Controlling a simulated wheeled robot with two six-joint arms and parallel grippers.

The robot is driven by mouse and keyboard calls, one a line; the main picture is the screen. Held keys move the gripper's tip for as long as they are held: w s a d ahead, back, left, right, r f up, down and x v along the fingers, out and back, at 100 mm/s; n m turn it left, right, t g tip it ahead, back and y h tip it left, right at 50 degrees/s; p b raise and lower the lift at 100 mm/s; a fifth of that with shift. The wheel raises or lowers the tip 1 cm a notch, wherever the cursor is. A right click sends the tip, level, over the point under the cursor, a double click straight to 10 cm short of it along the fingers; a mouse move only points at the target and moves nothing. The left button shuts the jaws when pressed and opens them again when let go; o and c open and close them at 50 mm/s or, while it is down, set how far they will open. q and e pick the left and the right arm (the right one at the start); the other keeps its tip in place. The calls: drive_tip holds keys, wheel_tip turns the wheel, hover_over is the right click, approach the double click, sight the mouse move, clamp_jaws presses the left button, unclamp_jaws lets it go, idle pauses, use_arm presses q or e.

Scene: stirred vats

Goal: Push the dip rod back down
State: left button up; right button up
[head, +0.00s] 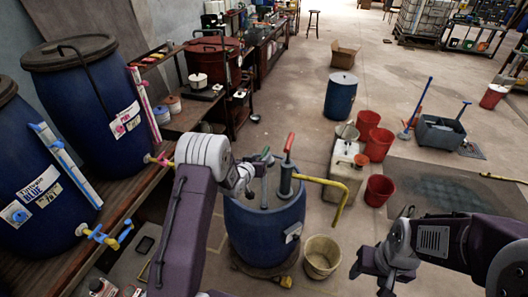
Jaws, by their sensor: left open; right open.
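A blue drum (262,228) stands on the floor in the middle. A thin grey-green rod (264,184) with a small crosspiece at its top stands upright from the drum's lid and looks like the dip rod. Beside it on the lid is a hand pump (287,172) with a red handle and a yellow spout. My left gripper (246,181) is open, just left of the rod; whether it touches the rod I cannot tell. My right gripper (370,277) is open and empty, low at the right, apart from the drum.
Large blue vats (85,110) with level tubes and taps stand on a wooden bench (120,205) at the left. A beige bucket (321,257) stands right of the drum. Red buckets (379,190) and a white canister (345,170) are behind. Open floor lies further back.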

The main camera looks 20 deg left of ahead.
sight(264, 152)
use_arm(q)
drive_tip(key=p+x, duration=0.1)
drive_tip(key=x, duration=0.3)
drive_tip(key=shift+w+f, duration=0.1)
drive_tip(key=shift+w, duration=0.25)
drive_tip(key=shift+w+f, duration=0.2)
drive_tip(key=shift+w, duration=0.05)
drive_tip(key=shift+s+d+r, duration=0.1)
drive_tip(key=shift+s+r, duration=0.05)
drive_tip(key=shift+c, duration=0.5)
clamp_jaws()
use_arm(e)
wheel_tip(264, 152, up, 2)
drive_tip(key=shift+s+r, duration=0.1)
drive_tip(key=shift+r, duration=0.1)
use_arm(q)
drive_tip(key=shift+r, duration=0.1)
